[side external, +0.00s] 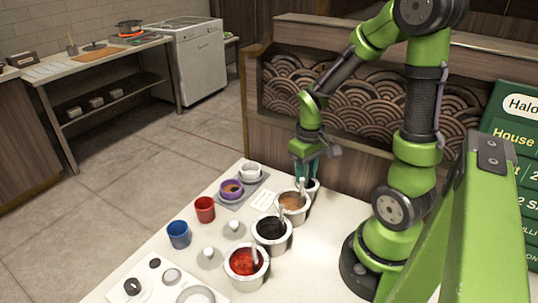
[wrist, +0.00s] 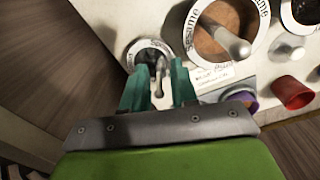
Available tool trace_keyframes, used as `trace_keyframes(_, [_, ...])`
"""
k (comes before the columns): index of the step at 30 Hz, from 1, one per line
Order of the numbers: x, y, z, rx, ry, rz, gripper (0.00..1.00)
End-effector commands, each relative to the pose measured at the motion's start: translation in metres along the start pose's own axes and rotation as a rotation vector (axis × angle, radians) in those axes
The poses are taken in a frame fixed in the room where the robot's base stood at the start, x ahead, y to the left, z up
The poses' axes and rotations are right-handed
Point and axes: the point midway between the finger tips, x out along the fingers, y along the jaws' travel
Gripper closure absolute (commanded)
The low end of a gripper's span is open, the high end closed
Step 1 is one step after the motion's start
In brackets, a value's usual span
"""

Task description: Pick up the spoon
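A small metal pot (side external: 313,187) at the far end of the sauce row is partly hidden by my gripper (side external: 306,172). In the wrist view, this pot (wrist: 140,45) has a lettered rim and a dark inside. A grey metal spoon handle (wrist: 159,74) stands up out of it. My teal fingers (wrist: 160,86) are open, one on each side of the handle, with gaps visible on both sides. The spoon's bowl is hidden in the pot. Other spoons stand in the brown-sauce pot (side external: 291,209), the black-sauce pot (side external: 270,236) and the red-sauce pot (side external: 244,271).
The brown-sauce pot stands close beside the small pot. A printed card (side external: 264,199), a purple cup (side external: 231,189), a white cup (side external: 250,170), a red cup (side external: 205,209) and a blue cup (side external: 178,235) stand to the left. A wooden partition (side external: 262,133) rises behind the counter.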

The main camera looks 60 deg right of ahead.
Motion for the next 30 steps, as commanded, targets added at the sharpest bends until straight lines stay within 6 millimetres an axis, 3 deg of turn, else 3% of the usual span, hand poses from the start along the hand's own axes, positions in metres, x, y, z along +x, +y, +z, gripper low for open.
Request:
trace_keyframes(9, [0.007,0.000,0.000,0.000,0.001,0.000,0.72])
trace_keyframes(15, [0.006,0.000,0.000,0.000,0.001,0.000,1.00])
trace_keyframes(25, [0.004,0.000,0.000,0.000,0.003,0.000,1.00])
trace_keyframes(30, [-0.019,0.000,-0.001,0.000,0.008,0.001,1.00])
